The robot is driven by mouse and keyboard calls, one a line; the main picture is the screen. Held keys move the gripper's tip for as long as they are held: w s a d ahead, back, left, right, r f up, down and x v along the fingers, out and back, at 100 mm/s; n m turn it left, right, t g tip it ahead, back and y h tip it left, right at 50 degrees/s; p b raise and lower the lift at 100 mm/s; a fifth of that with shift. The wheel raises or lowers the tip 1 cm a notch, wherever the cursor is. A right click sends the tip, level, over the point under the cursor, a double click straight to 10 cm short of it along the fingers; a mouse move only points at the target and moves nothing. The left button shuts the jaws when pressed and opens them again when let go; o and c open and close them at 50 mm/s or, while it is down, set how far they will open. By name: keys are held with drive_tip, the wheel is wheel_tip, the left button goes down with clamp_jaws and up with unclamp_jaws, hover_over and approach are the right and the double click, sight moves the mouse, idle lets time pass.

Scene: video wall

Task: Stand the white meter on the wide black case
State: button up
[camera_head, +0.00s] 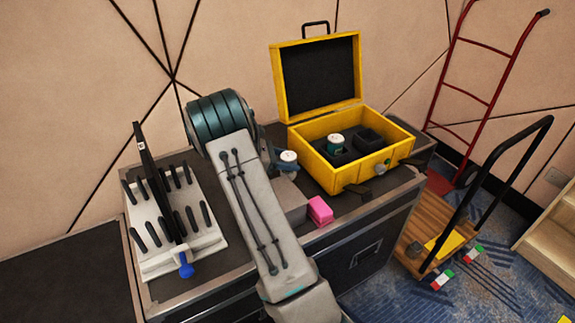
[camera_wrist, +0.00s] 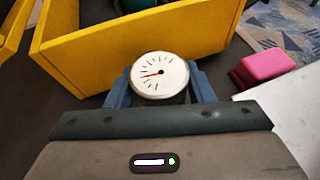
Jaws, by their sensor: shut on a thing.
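The white meter (camera_head: 288,156) has a round white dial with a red needle, and its face shows in the wrist view (camera_wrist: 160,74). My gripper (camera_wrist: 160,88) is shut on it, with one blue finger on each side. In the head view my gripper (camera_head: 286,166) is partly hidden behind my arm, just left of the yellow case. The wide black case (camera_head: 365,250) has metal edges and carries several things on its top. I cannot tell whether the meter's base touches the top; its lower part is hidden.
An open yellow case (camera_head: 335,177) stands right of the meter, with a green-and-white item (camera_head: 335,142) inside. A pink block (camera_head: 319,210) lies by a grey box (camera_head: 290,204). A white rack (camera_head: 160,262) with black pegs stands left. A red hand truck (camera_head: 473,90) stands at right.

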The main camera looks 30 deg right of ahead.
drive_tip(key=shift+f, duration=0.85)
drive_tip(key=shift+f, duration=0.1)
drive_tip(key=o, duration=1.1)
drive_tip(key=shift+f, duration=0.1)
